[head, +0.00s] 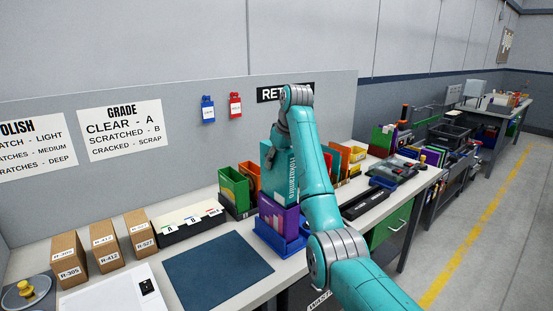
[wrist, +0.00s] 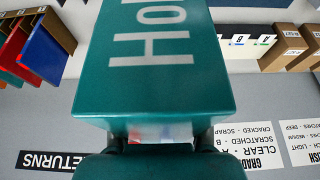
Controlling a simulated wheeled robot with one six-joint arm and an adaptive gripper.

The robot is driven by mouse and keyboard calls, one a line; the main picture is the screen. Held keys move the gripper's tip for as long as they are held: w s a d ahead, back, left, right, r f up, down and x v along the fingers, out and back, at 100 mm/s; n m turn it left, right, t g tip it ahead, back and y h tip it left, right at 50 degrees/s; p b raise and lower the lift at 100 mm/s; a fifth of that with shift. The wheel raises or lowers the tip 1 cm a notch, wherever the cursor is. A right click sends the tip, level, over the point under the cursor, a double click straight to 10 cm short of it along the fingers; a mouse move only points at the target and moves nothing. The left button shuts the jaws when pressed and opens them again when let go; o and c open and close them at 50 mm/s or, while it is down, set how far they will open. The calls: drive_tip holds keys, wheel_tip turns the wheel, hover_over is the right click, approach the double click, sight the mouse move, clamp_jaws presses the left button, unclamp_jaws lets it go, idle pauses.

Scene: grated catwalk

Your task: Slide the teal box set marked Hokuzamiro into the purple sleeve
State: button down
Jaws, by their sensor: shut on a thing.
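The teal box set (head: 268,170) is upright, with white Hokuzamiro lettering running down its side. In the wrist view the teal box set (wrist: 150,75) fills the middle, close to the camera, with the start of the lettering showing. My gripper (head: 280,138) is shut on its upper end. The purple sleeve (head: 278,222) stands in a blue holder (head: 284,246) directly below the box. The box's lower end meets the sleeve's top edge in the picture; I cannot tell whether it is inside.
A dark blue mat (head: 218,270) lies in front left. A black divider tray (head: 190,226) and several brown boxes (head: 105,246) stand further left. Black cases (head: 366,204) lie to the right.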

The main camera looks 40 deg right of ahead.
sight(276, 190)
drive_tip(key=shift+f, duration=5.35)
drive_tip(key=shift+c, duration=2)
unclamp_jaws()
drive_tip(key=o, duration=0.4)
drive_tip(key=shift+r, duration=3.95)
drive_tip(key=shift+s, duration=0.15)
